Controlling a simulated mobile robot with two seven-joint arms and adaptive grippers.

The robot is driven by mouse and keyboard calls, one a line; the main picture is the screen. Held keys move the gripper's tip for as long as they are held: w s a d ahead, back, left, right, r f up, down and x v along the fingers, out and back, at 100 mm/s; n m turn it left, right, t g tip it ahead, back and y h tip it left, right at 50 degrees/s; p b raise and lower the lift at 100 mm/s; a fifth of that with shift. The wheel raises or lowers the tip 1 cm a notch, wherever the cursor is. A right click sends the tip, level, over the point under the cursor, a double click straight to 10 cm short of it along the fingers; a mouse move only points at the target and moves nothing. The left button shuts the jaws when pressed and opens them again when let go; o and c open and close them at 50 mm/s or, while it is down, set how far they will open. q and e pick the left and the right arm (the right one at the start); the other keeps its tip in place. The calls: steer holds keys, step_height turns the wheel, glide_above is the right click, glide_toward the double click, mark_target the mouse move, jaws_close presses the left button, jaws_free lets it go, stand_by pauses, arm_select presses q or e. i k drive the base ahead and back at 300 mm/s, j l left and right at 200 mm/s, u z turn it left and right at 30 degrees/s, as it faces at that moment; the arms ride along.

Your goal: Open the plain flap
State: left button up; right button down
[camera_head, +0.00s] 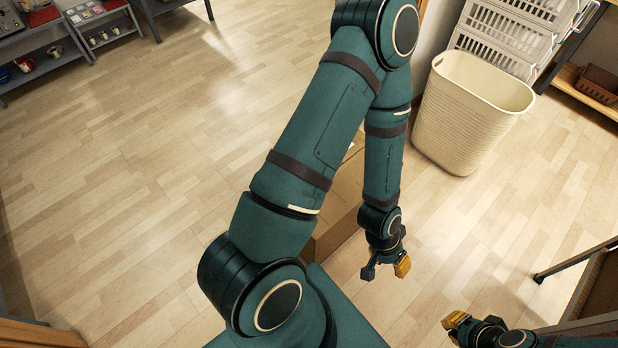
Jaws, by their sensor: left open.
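A brown cardboard box (343,203) stands on the floor, mostly hidden behind my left arm. Only a strip of its side and top shows between the arm's links, and I cannot make out which flap is plain or how any flap stands. My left gripper (386,269) hangs just right of the box, pointing down, open and empty, with one dark and one yellow fingertip apart. My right gripper (456,326) is at the lower right, pointing left. One yellow fingertip shows, and its opening cannot be made out.
A cream woven basket (462,120) stands at the upper right, before white slatted crates (505,35). Shelves with small items (75,30) are at the upper left. A dark-legged piece of furniture (590,285) is at the right edge. The wooden floor at left is clear.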

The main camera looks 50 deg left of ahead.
mark_target(346, 192)
steer(key=i+j, duration=0.1)
steer(key=j, duration=1.5)
